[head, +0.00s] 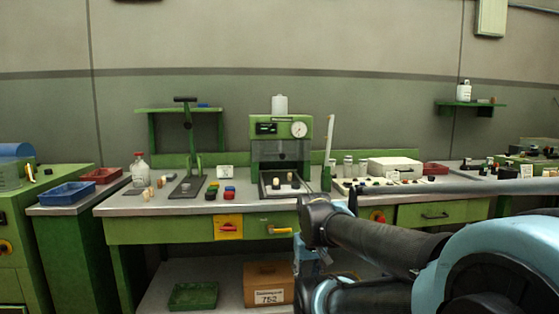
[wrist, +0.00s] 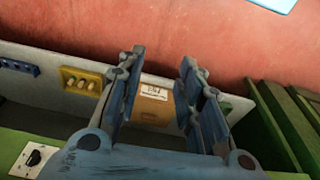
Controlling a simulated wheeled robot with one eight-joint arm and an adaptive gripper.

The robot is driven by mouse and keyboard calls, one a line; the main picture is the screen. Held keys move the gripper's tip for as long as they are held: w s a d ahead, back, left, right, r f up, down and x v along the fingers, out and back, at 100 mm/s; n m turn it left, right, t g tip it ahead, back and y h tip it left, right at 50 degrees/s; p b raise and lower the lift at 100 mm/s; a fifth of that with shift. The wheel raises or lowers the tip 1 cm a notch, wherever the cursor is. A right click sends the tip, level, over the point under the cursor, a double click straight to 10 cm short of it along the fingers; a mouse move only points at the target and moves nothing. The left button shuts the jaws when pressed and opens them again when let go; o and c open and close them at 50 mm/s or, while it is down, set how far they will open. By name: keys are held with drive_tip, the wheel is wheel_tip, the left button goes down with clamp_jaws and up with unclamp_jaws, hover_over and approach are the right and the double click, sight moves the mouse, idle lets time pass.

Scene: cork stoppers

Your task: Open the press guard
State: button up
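The press (head: 281,129) is a green machine with a dial gauge and a small display, standing at the middle of the bench in the head view. A dark, see-through panel that looks like its guard (head: 281,149) spans the front below the gauge; I cannot tell its exact position. A tray with pale corks (head: 266,190) sits at the press's foot, below the panel. My gripper (wrist: 160,98) is open and empty in the wrist view, its fingers spread wide. It points at the low shelf and floor, away from the press, which the wrist view does not show.
A cardboard box (head: 268,285) stands on the low shelf and shows between my fingers in the wrist view (wrist: 154,108). On the bench, a lever stand (head: 187,150) is left of the press; a tall white upright (head: 329,140) and a white case (head: 395,167) are right.

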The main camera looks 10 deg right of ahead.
drive_tip(key=shift+w+d, duration=0.2)
drive_tip(key=shift+d, duration=0.2)
drive_tip(key=o, duration=0.3)
drive_tip(key=w+a+r+m+t+y, duration=0.35)
drive_tip(key=w+a+r, duration=0.3)
drive_tip(key=w, duration=0.45)
drive_tip(key=m+t+y, duration=0.3)
drive_tip(key=m+t, duration=0.8)
approach(283, 157)
drive_tip(key=shift+n, duration=0.35)
drive_tip(key=x, duration=0.9)
drive_tip(key=shift+w, duration=0.1)
drive_tip(key=shift+c, duration=0.6)
